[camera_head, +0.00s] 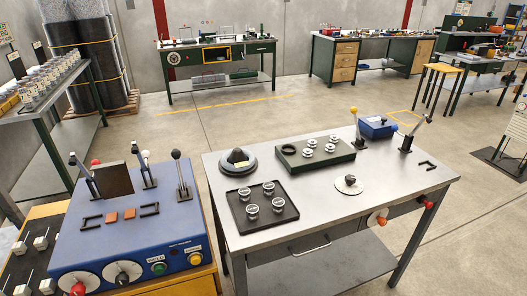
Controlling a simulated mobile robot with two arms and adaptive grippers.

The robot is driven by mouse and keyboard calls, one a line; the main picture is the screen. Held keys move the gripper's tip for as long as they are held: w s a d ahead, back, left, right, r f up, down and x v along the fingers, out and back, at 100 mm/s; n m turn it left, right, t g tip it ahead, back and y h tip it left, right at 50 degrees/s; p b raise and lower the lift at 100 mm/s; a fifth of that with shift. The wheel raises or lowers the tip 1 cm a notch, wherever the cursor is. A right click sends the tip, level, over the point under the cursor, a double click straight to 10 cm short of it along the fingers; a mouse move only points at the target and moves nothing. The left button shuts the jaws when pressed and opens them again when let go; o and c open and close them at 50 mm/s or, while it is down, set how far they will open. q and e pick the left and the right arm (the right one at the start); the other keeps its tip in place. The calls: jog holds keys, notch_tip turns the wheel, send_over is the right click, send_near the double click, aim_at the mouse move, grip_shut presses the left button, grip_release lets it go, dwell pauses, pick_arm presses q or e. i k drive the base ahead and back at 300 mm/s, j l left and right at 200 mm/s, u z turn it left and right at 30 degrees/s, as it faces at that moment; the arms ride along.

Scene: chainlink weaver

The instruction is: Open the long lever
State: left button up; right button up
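Several levers are in view, and I cannot tell for sure which one is the long lever. A grey metal lever with a dark tip (414,133) stands at the table's back right corner, tilted to the right. A lever with a yellow knob (356,125) stands at the back edge, left of a small blue box. On the blue console at left are a black-knobbed lever (181,173), a lever with a pale knob (146,168) and a grey lever with a dark handle (83,173) tilted left. Neither of my grippers is in view.
The metal table (330,215) holds a black tray (235,214) with several knobs, a green block (294,158), a dark dome (238,160) and the blue box (377,126). The blue console (130,236) stands left of it. Open floor lies behind the table.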

aim_at(354, 110)
jog(key=i+l, duration=0.15)
jog(key=i, duration=0.35)
jog(key=i+l, duration=0.15)
jog(key=i, duration=0.35)
